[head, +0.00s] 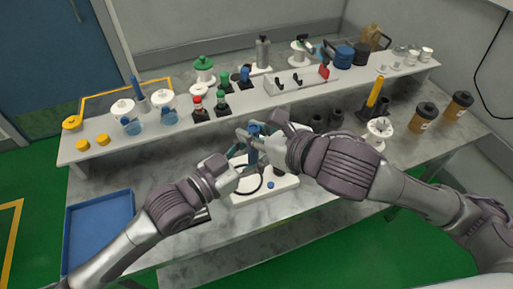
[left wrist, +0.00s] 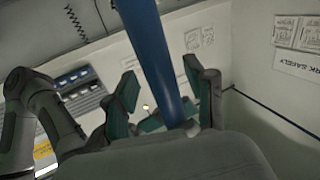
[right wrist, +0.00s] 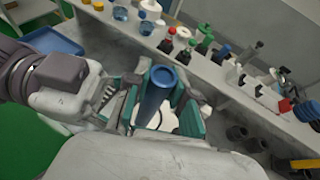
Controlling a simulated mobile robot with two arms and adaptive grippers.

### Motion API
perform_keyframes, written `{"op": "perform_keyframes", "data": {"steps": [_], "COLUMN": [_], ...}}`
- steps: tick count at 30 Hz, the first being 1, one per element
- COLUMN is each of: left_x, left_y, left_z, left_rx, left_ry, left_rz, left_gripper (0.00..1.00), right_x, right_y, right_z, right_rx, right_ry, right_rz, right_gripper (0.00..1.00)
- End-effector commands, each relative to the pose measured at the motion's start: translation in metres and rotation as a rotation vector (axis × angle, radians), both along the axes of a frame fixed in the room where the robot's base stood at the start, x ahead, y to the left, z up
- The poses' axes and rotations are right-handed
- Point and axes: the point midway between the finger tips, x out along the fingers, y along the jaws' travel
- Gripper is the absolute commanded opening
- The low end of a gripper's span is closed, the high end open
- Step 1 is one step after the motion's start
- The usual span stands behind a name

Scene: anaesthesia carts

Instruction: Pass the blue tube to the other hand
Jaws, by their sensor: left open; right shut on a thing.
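The blue tube (head: 252,157) is upright above the front worktop. My right gripper (head: 254,137) is shut on it; in the right wrist view the tube (right wrist: 156,92) stands between the teal finger pads (right wrist: 160,112). My left gripper (head: 240,170) is open just left of and below the right one, close to the tube. In the left wrist view the tube (left wrist: 153,50) runs between the spread teal fingers (left wrist: 163,98), with visible gaps on both sides. The tube's lower part is partly hidden by the grippers.
A white base (head: 262,191) with a blue knob lies under the grippers. A blue tray (head: 98,222) is at the front left. The raised shelf (head: 150,137) behind is crowded with bottles and holders. Amber jars (head: 424,116) stand at the right. The front worktop is partly clear.

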Motion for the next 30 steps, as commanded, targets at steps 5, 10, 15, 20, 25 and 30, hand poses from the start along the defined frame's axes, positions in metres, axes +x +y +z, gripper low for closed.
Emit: {"op": "perform_keyframes", "data": {"steps": [5,10,15,20,25,30], "left_x": [0.0002,0.0000,-0.0003,-0.0013,-0.0007,-0.0003], "left_y": [-0.0004,-0.0002,-0.0003,-0.0012,-0.0007,-0.0003], "left_z": [0.0000,0.0000,0.0002,0.0005,0.0004,0.0003], "left_rx": [0.000,0.000,-0.001,-0.003,-0.002,-0.001], "left_ry": [0.000,0.000,-0.001,0.000,0.000,-0.001], "left_rz": [0.000,0.000,-0.001,-0.003,-0.002,-0.001], "left_gripper": [0.55,0.35,0.06,0.00,0.00,0.00], "right_x": [0.0000,0.0000,0.0000,0.0004,0.0003,0.0001], "right_y": [0.0001,0.0001,0.0001,0.0002,0.0001,0.0000], "right_z": [0.0002,0.0002,0.0003,0.0005,0.0003,0.0002], "right_rx": [0.001,0.001,0.001,0.001,0.001,0.001], "right_ry": [-0.001,-0.001,-0.001,-0.002,-0.001,-0.001], "right_rz": [0.000,0.000,0.000,0.000,0.000,0.000], "right_gripper": [0.00,0.00,0.00,0.32,0.53,0.53]}}
